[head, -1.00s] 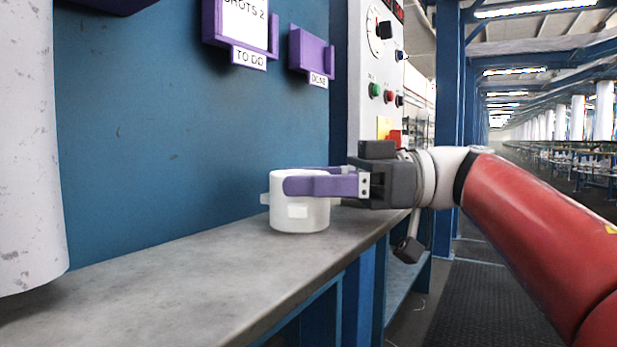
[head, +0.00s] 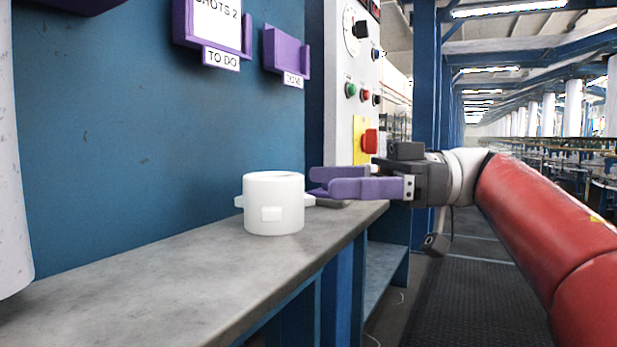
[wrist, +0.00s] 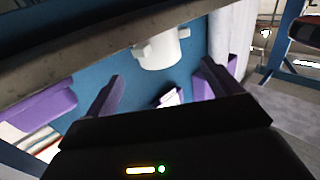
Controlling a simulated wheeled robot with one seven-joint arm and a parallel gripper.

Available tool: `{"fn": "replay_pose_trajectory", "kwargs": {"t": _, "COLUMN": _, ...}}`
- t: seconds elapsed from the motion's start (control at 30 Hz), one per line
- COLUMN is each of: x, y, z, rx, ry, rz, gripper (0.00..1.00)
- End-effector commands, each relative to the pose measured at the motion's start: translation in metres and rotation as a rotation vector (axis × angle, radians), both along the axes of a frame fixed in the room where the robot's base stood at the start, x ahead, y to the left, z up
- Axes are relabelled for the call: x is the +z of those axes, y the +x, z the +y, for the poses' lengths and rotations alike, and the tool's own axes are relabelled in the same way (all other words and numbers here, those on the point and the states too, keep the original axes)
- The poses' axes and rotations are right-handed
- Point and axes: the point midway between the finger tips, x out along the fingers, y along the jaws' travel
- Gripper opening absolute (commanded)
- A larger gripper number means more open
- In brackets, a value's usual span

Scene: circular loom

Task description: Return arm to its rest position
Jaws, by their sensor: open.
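My gripper (head: 318,184) is open and empty, its purple fingers pointing left just right of the white pot. My red arm reaches in from the right of the head view. The white pot (head: 273,205), with small side lugs, stands upright on the grey shelf (head: 190,270). The fingertips are apart from the pot's body. In the wrist view the pot (wrist: 161,50) shows beyond the spread fingers.
Purple holders labelled TO DO (head: 212,35) and DONE (head: 286,52) hang on the blue wall (head: 120,130). A control panel with a red button (head: 369,141) stands behind my gripper. A white column (head: 12,190) is at far left. The floor aisle (head: 470,300) is clear.

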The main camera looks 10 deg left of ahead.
Motion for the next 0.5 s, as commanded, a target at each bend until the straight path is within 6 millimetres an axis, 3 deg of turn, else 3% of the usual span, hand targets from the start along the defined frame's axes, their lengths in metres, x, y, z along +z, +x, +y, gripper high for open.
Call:
{"fn": "replay_pose_trajectory", "kwargs": {"t": 0.37, "x": 0.001, "y": 0.002, "z": -0.008, "rx": -0.005, "ry": 0.007, "rz": -0.004, "gripper": 0.9}}
{"fn": "replay_pose_trajectory", "kwargs": {"t": 0.5, "x": 0.017, "y": 0.01, "z": -0.003, "rx": -0.104, "ry": 0.111, "rz": -0.056, "gripper": 0.9}}
